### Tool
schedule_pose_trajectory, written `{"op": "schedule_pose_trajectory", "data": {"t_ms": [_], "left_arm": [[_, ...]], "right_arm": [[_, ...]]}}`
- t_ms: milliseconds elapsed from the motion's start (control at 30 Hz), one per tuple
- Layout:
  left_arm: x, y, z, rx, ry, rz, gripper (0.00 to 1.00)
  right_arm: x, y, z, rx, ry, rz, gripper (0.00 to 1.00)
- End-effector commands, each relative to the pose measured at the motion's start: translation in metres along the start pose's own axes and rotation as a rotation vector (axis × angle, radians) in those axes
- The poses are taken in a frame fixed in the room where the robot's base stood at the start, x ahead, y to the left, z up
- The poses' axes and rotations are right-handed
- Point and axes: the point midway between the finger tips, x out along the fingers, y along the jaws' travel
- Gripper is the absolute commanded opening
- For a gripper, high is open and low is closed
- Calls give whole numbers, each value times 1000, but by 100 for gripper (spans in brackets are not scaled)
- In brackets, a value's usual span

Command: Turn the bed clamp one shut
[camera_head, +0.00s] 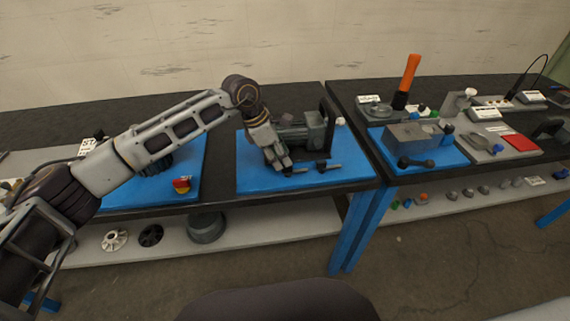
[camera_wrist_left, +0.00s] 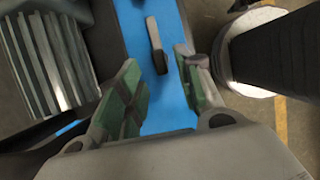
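Two small dark clamp levers sit at the front of the motor bed on the blue mat (camera_head: 355,172). One lever (camera_head: 328,167) lies to the right of my left gripper; the other (camera_head: 296,170) is right beside its fingertips. I cannot tell which is bed clamp one. My left gripper (camera_head: 281,165) points down at the bed's front edge. In the left wrist view, its green-padded fingers (camera_wrist_left: 160,82) are apart. My right gripper is out of view.
The grey ribbed motor (camera_head: 300,133) stands just behind the gripper; its ribs also show in the left wrist view (camera_wrist_left: 50,60). A red and yellow stop button (camera_head: 181,185) is to the left. A right-hand table holds a grey vise-like block (camera_head: 412,135) and an orange-handled tool (camera_head: 407,80).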

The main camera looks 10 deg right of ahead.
Motion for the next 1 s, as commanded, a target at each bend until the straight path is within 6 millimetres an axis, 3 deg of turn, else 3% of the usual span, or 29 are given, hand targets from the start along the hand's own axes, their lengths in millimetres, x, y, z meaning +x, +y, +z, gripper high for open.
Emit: {"op": "schedule_pose_trajectory", "data": {"t_ms": [300, 767, 1000], "left_arm": [[35, -1, 0, 0, 0, -2, 36], [43, 0, 0, 1, 0, 0, 36], [43, 0, 0, 1, 0, 0, 6]], "right_arm": [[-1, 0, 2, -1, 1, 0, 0], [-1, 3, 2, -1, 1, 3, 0], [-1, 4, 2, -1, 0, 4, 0]]}}
